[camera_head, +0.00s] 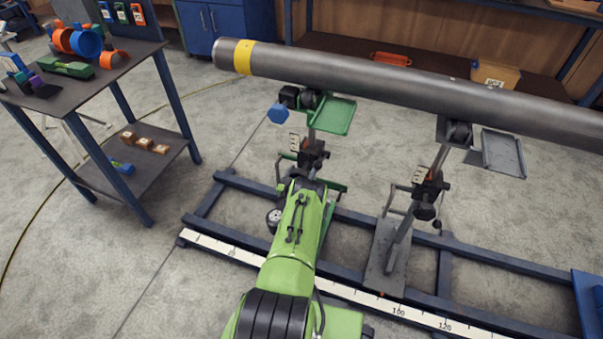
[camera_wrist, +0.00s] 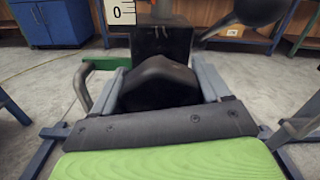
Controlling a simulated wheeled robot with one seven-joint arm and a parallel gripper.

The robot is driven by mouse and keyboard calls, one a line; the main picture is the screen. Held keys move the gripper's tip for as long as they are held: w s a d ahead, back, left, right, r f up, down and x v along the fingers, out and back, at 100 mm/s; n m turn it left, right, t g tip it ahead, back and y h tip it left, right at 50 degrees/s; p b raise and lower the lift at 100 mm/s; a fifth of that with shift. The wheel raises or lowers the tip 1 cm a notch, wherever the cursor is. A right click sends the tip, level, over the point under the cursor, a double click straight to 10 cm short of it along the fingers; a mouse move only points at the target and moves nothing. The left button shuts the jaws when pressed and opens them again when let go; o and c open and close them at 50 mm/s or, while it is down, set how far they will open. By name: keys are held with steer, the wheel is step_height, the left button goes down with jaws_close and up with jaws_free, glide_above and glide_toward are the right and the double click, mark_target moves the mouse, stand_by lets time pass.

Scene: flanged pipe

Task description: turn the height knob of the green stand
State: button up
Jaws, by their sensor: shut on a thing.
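The green stand (camera_head: 338,115) stands under the left part of the grey pipe (camera_head: 400,82), its green tray beside the roller head. A blue hexagonal knob (camera_head: 278,113) sticks out at the left of that head. My green arm reaches forward to the stand's column and hides much of its lower part. In the wrist view, the black height knob (camera_wrist: 158,84) sits between the two grey fingers of my gripper (camera_wrist: 161,92), which is shut on it. A dark block and a white scale plate (camera_wrist: 121,12) marked 0 are just behind the knob.
A second, grey stand (camera_head: 385,255) with its own black knob holds the pipe further right. Blue floor rails (camera_head: 350,216) and a white ruler strip (camera_head: 365,297) run below. A tool table (camera_head: 90,75) is at the left, with clear floor between it and the stand.

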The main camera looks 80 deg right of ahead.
steer(key=n, duration=0.5)
steer(key=shift+w+n+p, duration=0.1)
steer(key=shift+n+p, duration=0.2)
steer(key=shift+n, duration=0.1)
steer(key=n, duration=0.5)
steer(key=shift+f, duration=0.1)
steer(key=n, duration=0.5)
steer(key=shift+w+n, duration=0.1)
steer(key=shift+n, duration=0.3)
steer(key=n+p, duration=0.1)
steer(key=n, duration=0.4)
steer(key=shift+f, duration=0.15)
steer(key=shift+a+f+n, duration=0.1)
steer(key=shift+n, duration=0.2)
steer(key=o, duration=1)
